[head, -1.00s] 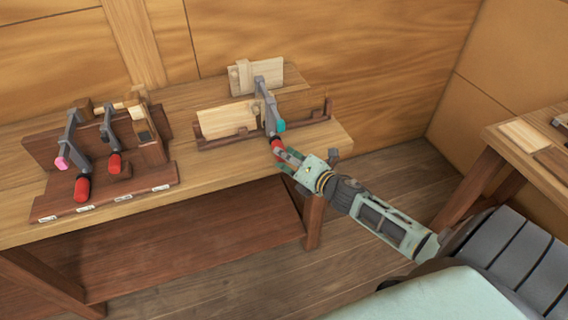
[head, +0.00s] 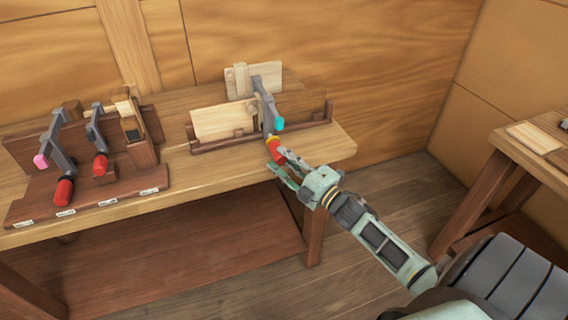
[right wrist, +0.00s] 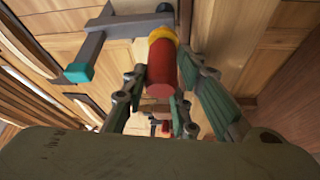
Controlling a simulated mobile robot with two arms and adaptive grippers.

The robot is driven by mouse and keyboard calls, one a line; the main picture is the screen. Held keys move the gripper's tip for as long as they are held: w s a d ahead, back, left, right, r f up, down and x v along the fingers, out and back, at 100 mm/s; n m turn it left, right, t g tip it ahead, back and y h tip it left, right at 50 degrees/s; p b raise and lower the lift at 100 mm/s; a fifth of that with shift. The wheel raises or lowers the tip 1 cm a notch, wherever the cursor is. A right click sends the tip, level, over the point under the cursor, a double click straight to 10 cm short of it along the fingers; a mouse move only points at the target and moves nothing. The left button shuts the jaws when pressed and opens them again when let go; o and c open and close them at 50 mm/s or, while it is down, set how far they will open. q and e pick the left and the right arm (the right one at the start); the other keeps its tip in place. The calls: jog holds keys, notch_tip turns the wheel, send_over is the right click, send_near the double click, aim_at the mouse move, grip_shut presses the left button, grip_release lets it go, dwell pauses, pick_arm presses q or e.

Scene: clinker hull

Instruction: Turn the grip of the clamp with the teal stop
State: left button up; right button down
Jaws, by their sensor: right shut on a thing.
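The clamp with the teal stop (head: 279,124) has a grey bar (head: 265,100) and stands at a wooden rack holding pale boards. Its red grip (head: 276,152) with a yellow collar points down toward me. My right gripper (head: 283,168) is at the lower end of this grip, shut on it. In the right wrist view the red grip (right wrist: 172,66) lies between the two green fingers (right wrist: 172,98), with the collar beyond it. The teal stop (right wrist: 78,72) is at left there. The far finger is partly hidden in the head view. My left gripper is not in view.
At left on the bench (head: 215,180), a dark wooden stand (head: 100,190) holds two more red-gripped clamps, one with a pink stop (head: 41,161). The pale boards (head: 225,120) stand behind the clamp. Another table (head: 535,140) is at right. Bare floor lies between.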

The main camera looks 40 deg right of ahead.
jog(key=shift+d+r, duration=0.15)
jog(key=shift+r, duration=0.15)
jog(key=c, duration=1.5)
grip_release()
jog(key=shift+c, duration=0.2)
jog(key=shift+s, duration=0.1)
jog(key=shift+f, duration=0.15)
